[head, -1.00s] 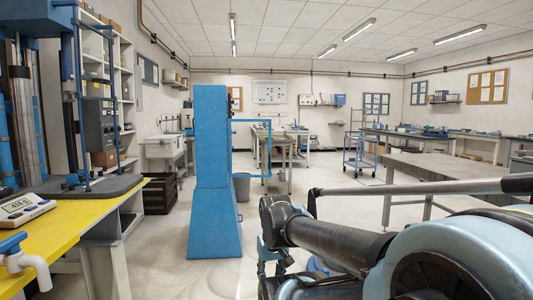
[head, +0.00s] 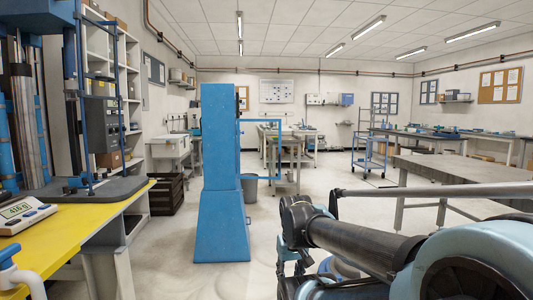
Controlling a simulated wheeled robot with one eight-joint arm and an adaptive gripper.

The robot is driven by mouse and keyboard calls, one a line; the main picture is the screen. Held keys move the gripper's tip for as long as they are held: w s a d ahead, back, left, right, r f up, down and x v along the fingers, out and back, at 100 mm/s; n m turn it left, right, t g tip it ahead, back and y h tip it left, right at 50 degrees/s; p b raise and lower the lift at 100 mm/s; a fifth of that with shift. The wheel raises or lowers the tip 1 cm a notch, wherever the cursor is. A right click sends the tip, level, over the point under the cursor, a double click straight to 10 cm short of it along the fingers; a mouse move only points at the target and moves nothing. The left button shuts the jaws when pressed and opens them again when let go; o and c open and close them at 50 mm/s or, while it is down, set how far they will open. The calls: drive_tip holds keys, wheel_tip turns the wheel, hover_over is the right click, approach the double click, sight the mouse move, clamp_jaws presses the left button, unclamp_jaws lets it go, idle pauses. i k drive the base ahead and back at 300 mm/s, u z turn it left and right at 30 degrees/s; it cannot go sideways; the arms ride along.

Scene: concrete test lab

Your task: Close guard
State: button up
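Two thin blue frames could be the guard; I cannot tell which. One blue frame (head: 281,150) stands out to the right from the tall blue column (head: 221,170) in the middle of the head view. The other blue frame (head: 117,90) stands at the front of the testing machine at the left, beside its grey control box (head: 102,124). Whether either frame is latched cannot be seen. My arm comes in from the lower right and bends down near the column's right side. I cannot make out my gripper's fingers; nothing is seen touching either frame.
A yellow-topped bench (head: 85,225) with a digital scale (head: 22,213) and a white tap-like fitting (head: 18,280) fills the lower left. A dark crate (head: 166,194) and a grey bin (head: 249,187) stand on the floor. A grey table (head: 460,170) is at the right.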

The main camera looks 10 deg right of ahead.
sight(279, 120)
drive_tip(key=u, duration=0.05)
drive_tip(key=i, duration=1.4)
drive_tip(key=u, duration=0.9)
drive_tip(key=k, duration=0.95)
drive_tip(key=z, duration=1.1)
